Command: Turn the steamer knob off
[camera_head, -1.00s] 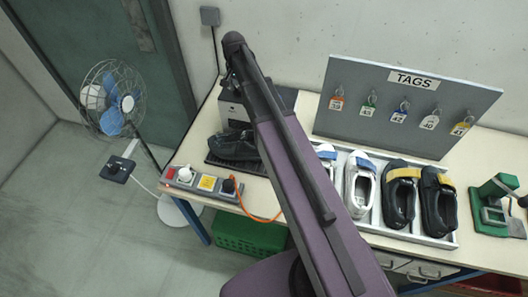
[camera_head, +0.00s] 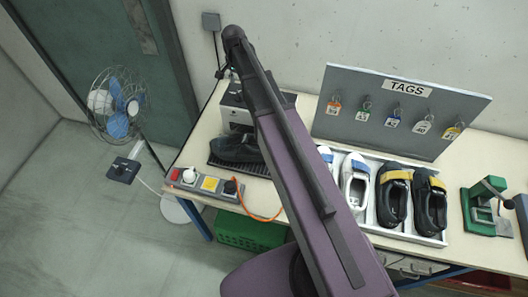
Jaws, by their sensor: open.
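A pale box-shaped machine (camera_head: 236,117), apparently the steamer, stands at the far left of the bench, partly behind my arm. A dark shoe (camera_head: 234,148) sits in front of it on a black ribbed tray (camera_head: 256,170). I cannot make out the steamer knob; my arm covers the machine's right part. My purple and black arm rises from the bottom centre to a dark joint above the machine. My gripper does not show; it is out of sight beyond the arm.
A power strip (camera_head: 208,184) with an orange cable lies at the bench's left front edge. A tag board (camera_head: 400,105), a shoe tray (camera_head: 412,237) and a green press (camera_head: 486,207) stand to the right. A fan (camera_head: 118,104) stands left. A green crate (camera_head: 250,235) is underneath.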

